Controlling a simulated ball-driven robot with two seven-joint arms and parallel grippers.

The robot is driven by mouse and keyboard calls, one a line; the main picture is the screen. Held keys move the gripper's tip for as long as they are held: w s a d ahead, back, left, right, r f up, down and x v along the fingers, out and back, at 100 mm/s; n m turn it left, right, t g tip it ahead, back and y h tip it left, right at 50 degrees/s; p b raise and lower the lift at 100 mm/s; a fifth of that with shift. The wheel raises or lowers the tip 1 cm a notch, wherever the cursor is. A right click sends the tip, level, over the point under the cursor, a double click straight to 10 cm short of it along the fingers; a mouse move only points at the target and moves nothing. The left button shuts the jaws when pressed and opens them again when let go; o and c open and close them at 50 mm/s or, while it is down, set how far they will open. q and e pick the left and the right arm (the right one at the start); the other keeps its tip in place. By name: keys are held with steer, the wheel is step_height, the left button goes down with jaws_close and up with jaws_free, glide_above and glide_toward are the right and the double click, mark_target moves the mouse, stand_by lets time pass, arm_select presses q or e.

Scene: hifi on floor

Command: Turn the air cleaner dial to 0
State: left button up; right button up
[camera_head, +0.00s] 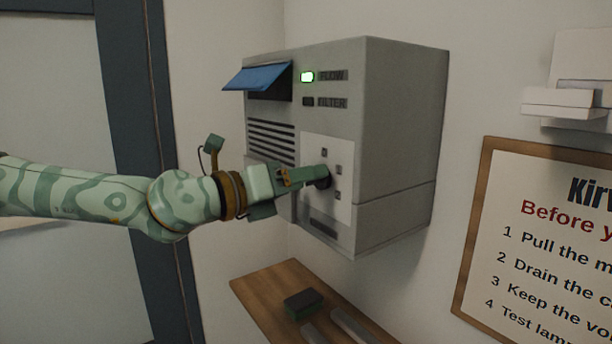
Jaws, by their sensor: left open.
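The air cleaner (400,130) is a grey box on the wall, with a blue flap (258,77) tilted out at its upper left. Its FLOW lamp (307,77) is lit green and its FILTER lamp (308,101) is dark. A pale panel (342,212) on its front carries small dark marks around a dark dial (323,183). My left gripper (318,177) reaches in from the left with its fingertips at the dial and hides part of it. The gripper is open; the dial's pointing direction cannot be made out. My right gripper is not in view.
Below the air cleaner is a wooden shelf (262,294) with a dark block (303,304) and pale flat pieces (350,326). A framed notice (540,240) hangs at the right, below a white wall fixture (562,102). A dark door frame (135,90) stands at the left.

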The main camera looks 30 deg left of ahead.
arm_select(q)
steer(key=shift+w+d, duration=0.35)
steer(key=shift+w, duration=0.25)
steer(key=c, duration=1)
